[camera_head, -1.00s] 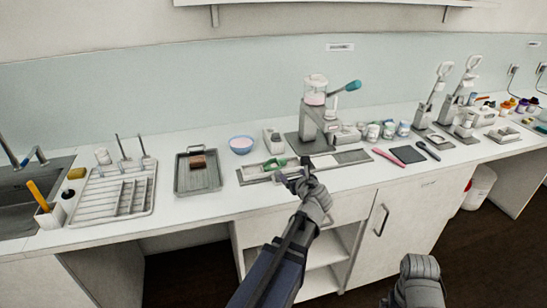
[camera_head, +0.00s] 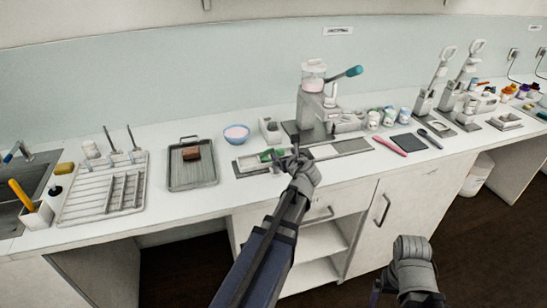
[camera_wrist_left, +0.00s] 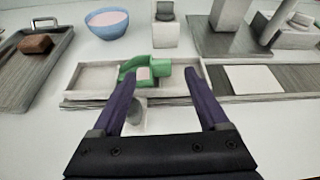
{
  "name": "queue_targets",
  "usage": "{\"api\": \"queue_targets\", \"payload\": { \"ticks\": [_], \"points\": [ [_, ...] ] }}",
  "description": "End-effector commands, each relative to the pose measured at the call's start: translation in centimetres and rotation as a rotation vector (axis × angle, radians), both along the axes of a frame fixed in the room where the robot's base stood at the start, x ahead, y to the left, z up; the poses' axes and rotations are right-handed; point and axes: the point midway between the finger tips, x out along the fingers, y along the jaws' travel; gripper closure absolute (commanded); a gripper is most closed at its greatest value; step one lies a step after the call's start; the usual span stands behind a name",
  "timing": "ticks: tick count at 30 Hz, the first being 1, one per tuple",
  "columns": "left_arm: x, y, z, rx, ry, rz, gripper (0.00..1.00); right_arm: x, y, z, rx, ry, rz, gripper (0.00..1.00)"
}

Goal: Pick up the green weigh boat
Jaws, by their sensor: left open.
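The green weigh boat (camera_head: 267,155) sits on a shallow light tray (camera_head: 247,162) near the counter's front edge. In the left wrist view the green weigh boat (camera_wrist_left: 157,66) lies just beyond and between the fingertips, with a small pale pinkish patch in it. My left gripper (camera_head: 288,155) is open and empty, its fingers (camera_wrist_left: 163,78) reaching over the tray's near edge. In the head view it is just right of the weigh boat and partly covers the tray. My right gripper (camera_head: 405,291) hangs low in front of the cabinets; its jaws do not show clearly.
A blue bowl (camera_head: 236,134) and a grey tray with a brown block (camera_head: 192,153) stand to the left. A mill (camera_head: 314,97) with a teal handle stands behind. A pink tool (camera_head: 390,146) lies to the right.

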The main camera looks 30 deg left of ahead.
Motion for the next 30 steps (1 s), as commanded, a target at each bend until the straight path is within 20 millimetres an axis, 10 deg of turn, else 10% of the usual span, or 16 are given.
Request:
{"api": "queue_targets", "payload": {
  "ticks": [16,30],
  "points": [
    [2.8,3.0,-1.7,0.0,0.0,-0.001,0.22,0.0,0.0,-1.7,0.0,0.0,0.0,0.0],
    [2.8,3.0,-1.7,0.0,0.0,0.0,0.75,0.0,0.0,-1.7,0.0,0.0,0.0,0.0]
  ]
}}
